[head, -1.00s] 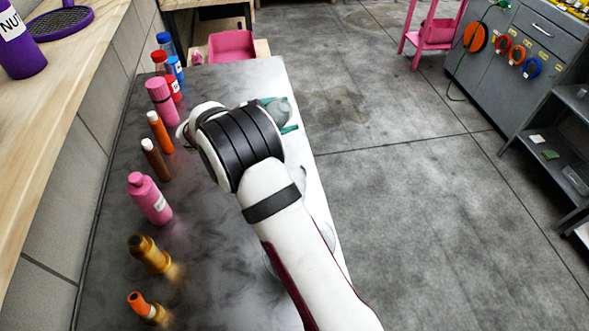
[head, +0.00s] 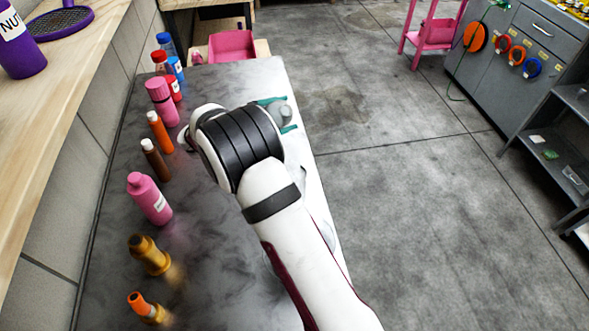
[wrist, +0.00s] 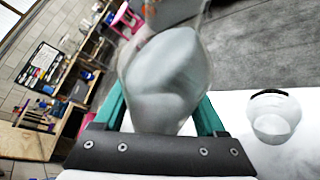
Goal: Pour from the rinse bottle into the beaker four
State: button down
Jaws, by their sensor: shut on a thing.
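My gripper (wrist: 162,112) has teal fingers and is shut on a translucent bottle with grey contents, which I take to be the rinse bottle (wrist: 168,75). The bottle looks tilted in the wrist view, and its far end is blurred. In the head view the bottle (head: 284,113) shows partly past my wrist, near the table's right edge. A clear glass vessel with a dark rim (wrist: 272,118) stands to the right of the gripper in the wrist view, apart from the bottle. It may be beaker four; I can read no label. My arm hides much of the table's right side.
Several bottles line the table's left side, including a pink one (head: 150,199), a brown one (head: 156,160) and an amber one (head: 149,255). A pink bin (head: 231,46) is beyond the far end. The table's middle left (head: 205,225) is clear.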

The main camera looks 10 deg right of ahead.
jog(key=shift+w+a+f+m+t, duration=0.1)
jog(key=shift+w+a+m+t, duration=0.1)
jog(key=shift+w+m+t, duration=0.5)
dwell(1.1)
jog(key=shift+w+a+f+m, duration=0.1)
jog(key=shift+f+m, duration=0.6)
jog(key=shift+f, duration=0.15)
dwell(0.6)
jog(key=shift+w+a+m+t+p, duration=0.15)
jog(key=shift+m+t+p, duration=0.2)
jog(key=shift+m+t, duration=0.35)
dwell(0.6)
jog(key=shift+s+f+m+t, duration=0.3)
jog(key=shift+f+m, duration=0.3)
jog(key=shift+f, duration=0.15)
dwell(1.1)
jog(key=shift+m+h+p, duration=0.3)
jog(key=shift+m+p, duration=0.2)
jog(key=shift+p, duration=0.2)
dwell(1.0)
